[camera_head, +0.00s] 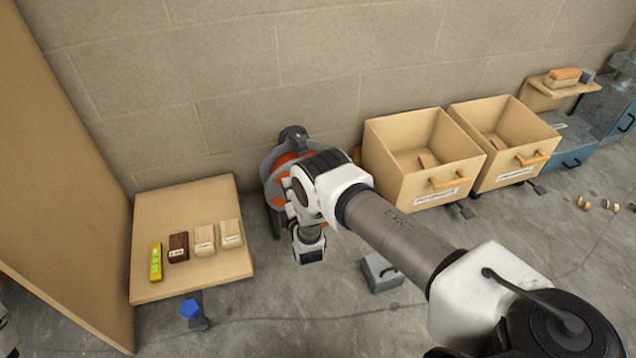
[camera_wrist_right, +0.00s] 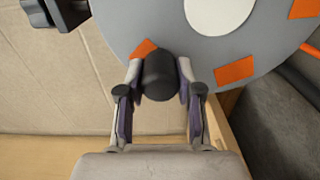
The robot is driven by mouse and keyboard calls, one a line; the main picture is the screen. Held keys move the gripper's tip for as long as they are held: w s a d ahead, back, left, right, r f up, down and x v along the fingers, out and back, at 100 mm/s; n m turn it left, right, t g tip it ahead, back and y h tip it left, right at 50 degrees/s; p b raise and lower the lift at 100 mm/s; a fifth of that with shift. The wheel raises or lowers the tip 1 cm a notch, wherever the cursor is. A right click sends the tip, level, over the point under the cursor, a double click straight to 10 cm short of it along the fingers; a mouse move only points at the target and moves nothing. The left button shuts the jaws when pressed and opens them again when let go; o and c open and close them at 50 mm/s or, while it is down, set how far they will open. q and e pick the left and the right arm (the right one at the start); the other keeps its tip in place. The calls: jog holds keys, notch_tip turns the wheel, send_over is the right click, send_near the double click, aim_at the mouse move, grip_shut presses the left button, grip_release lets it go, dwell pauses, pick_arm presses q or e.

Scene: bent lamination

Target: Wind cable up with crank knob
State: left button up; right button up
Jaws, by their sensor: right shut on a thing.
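The cable reel (camera_head: 270,163) stands against the wall in the head view, with a grey disc face and orange showing on it; my right arm covers much of it. In the right wrist view the grey disc (camera_wrist_right: 130,18) has a white centre and orange patches. My right gripper (camera_wrist_right: 160,72) is shut on the dark round crank knob (camera_wrist_right: 159,78), one finger on each side, close in front of the disc. The knob is hidden in the head view. My left gripper is not in view.
A low wooden table (camera_head: 150,283) with several small blocks stands left of the reel. Two wooden bins (camera_head: 412,185) stand to the right. A grey box (camera_head: 381,273) lies on the floor below my right arm. A wooden panel (camera_head: 70,170) rises at the left.

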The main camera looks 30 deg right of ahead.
jog(key=s+d+r+p, duration=0.1)
jog(key=d+r+p, duration=0.1)
jog(key=d, duration=0.6)
jog(key=shift+s+d, duration=0.2)
jog(key=shift+s, duration=0.2)
jog(key=o, duration=0.9)
jog(key=shift+s, duration=0.1)
jog(key=s+p, duration=0.2)
jog(key=s+a+r+p, duration=0.1)
jog(key=s+p, duration=0.1)
jog(key=s+r+p, duration=0.1)
jog(key=s+p, duration=0.1)
jog(key=shift+s+a+p, duration=0.35)
jog(key=shift+s, duration=0.05)
